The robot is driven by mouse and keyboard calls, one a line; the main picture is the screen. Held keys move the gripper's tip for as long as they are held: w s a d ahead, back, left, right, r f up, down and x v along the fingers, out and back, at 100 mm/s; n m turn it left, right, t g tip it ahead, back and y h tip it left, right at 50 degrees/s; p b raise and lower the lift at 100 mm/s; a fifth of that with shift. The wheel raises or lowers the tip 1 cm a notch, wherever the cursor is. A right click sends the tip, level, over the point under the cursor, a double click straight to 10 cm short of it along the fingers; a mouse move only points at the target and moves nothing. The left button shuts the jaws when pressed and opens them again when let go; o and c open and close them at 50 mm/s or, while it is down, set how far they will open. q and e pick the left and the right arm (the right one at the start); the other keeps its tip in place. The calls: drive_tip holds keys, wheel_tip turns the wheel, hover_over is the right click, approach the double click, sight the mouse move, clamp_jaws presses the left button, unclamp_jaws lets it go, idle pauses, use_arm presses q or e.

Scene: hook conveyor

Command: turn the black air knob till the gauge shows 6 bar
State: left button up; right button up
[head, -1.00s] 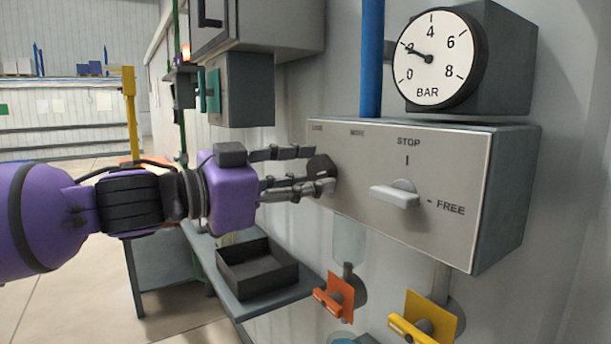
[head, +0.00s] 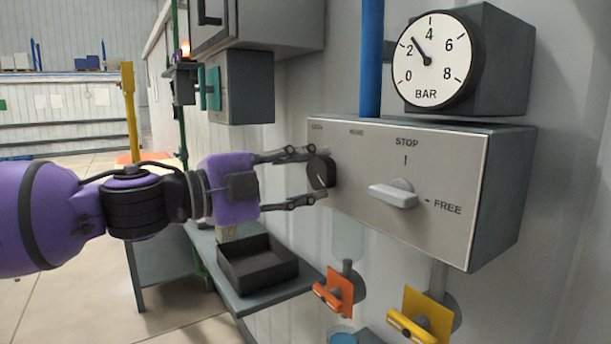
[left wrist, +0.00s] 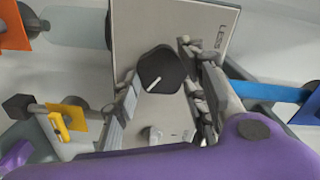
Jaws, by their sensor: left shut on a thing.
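The black air knob (head: 322,172) sits at the left end of the grey control panel (head: 368,154). My left gripper (head: 316,176) comes from the left and is shut on the knob, one finger above and one below. In the left wrist view the knob (left wrist: 161,70) with its white mark lies between the fingers; exact contact is hard to see there. The round white gauge (head: 432,88) stands above the panel. Its needle points up-left, between 2 and 4 and nearer 2. My right gripper is not in view.
Orange (head: 334,297) and yellow (head: 412,327) valve handles are below. A black tray (head: 257,268) rests on a shelf. A blue pipe (head: 371,60) runs up behind the panel.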

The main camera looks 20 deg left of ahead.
use_arm(q)
drive_tip(key=m, duration=0.4)
drive_tip(key=shift+f+m, duration=0.25)
drive_tip(key=shift+m, duration=0.05)
drive_tip(key=m, duration=0.3)
drive_tip(key=shift+m, duration=0.4)
drive_tip(key=m, duration=0.3)
drive_tip(key=shift+f, duration=0.1)
drive_tip(key=shift+w+a+m, duration=0.1)
drive_tip(key=shift+m, duration=1.9)
drive_tip(key=o, duration=1.1)
drive_tip(key=shift+r, duration=0.2)
drive_tip(key=shift+r, duration=0.1)
wheel_tip(320, 180, up, 10)
